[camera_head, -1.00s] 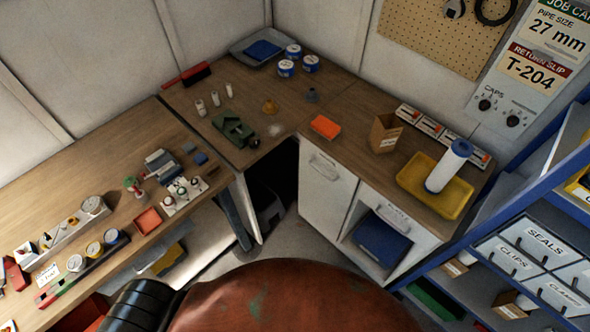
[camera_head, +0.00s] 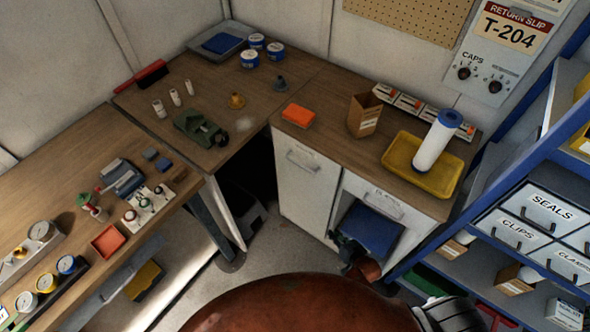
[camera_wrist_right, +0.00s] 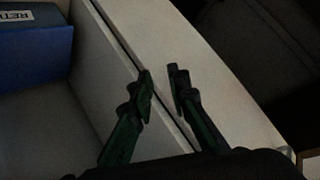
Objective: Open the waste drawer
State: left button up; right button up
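The left cabinet's white front (camera_head: 297,185) below the worktop has a horizontal bar handle (camera_head: 303,161) near its top. The right cabinet has an open bay under a second handle (camera_head: 383,204). Both labels are too small to read, so I cannot tell which is the waste drawer. My right gripper (camera_head: 350,252) is low in front of the right bay, below both handles and apart from them. In the right wrist view its dark green fingers (camera_wrist_right: 160,78) are apart, with a white panel behind them and nothing visibly between. My left gripper is out of view.
A blue bin (camera_head: 371,229) sits in the right bay; a blue box (camera_wrist_right: 36,45) shows in the wrist view. A blue-framed shelf (camera_head: 462,215) with labelled drawers stands close on the right. Grey floor (camera_head: 270,245) is open before the left cabinet.

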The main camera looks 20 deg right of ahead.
pick_arm(q)
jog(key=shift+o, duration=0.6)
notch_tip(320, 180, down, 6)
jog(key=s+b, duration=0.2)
jog(key=b, duration=0.2)
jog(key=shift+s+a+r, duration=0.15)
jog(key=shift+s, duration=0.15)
pick_arm(e)
jog(key=w+a+r+m+t+y, duration=0.2)
jog(key=w+a+r+t, duration=0.25)
jog(key=w+r, duration=0.75)
jog(key=m+t+y+b, duration=0.2)
jog(key=m+t+y, duration=0.1)
jog(key=t, duration=0.1)
send_near(299, 164)
jog(key=w, duration=0.2)
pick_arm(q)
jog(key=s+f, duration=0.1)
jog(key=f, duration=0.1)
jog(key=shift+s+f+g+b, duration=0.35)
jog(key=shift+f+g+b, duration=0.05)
pick_arm(e)
jog(key=shift+g, duration=0.25)
jog(key=x, duration=0.8)
jog(key=shift+a+r, duration=0.1)
jog(key=shift+a, duration=0.2)
jog(key=shift+n, duration=0.3)
grip_shut()
